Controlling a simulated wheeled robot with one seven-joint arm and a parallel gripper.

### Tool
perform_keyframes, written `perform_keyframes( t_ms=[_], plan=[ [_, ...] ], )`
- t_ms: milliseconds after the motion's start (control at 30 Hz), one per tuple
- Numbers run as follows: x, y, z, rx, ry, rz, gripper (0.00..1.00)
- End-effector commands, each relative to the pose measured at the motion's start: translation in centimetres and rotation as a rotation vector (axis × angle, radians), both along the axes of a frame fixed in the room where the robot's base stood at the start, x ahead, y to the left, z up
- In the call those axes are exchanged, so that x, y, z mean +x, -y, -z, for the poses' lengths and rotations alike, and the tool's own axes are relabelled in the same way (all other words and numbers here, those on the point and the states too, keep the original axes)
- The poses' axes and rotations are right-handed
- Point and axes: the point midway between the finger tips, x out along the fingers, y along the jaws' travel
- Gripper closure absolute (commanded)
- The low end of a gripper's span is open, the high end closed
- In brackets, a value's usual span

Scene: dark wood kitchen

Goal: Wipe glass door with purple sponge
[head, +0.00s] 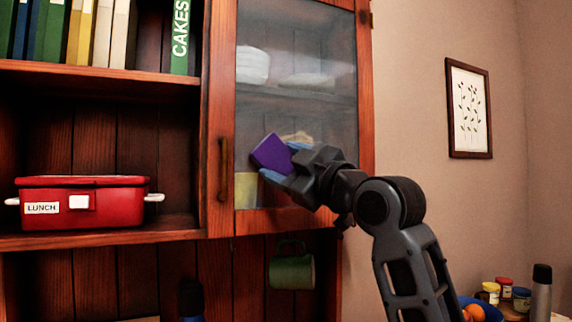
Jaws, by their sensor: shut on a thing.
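The glass door (296,105) is a hazy pane in a reddish wood frame, with a vertical handle (224,169) on its left side. It looks closed. Dishes show dimly behind the pane. The purple sponge (270,154) is tilted in front of the lower left part of the glass. My gripper (281,160), with blue fingertips, is shut on the sponge and reaches in from the lower right. I cannot tell whether the sponge touches the glass. My gripper hides part of the lower pane.
Open shelves at left hold a red lunch box (82,202) and several books (101,33). A green mug (292,271) hangs below the cabinet. A framed picture (468,108) hangs on the right wall. Jars and a blue bowl (484,307) stand at lower right.

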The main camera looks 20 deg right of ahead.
Motion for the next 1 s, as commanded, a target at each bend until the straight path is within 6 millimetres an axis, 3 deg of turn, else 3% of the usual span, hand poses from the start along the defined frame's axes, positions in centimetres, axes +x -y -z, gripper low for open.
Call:
perform_keyframes(
  t_ms=[567,1000],
  plan=[
    [0.8,0.1,0.0,0.0,0.0,0.0,0.62],
    [0.7,3.2,0.1,0.0,0.0,0.001,0.62]
  ],
)
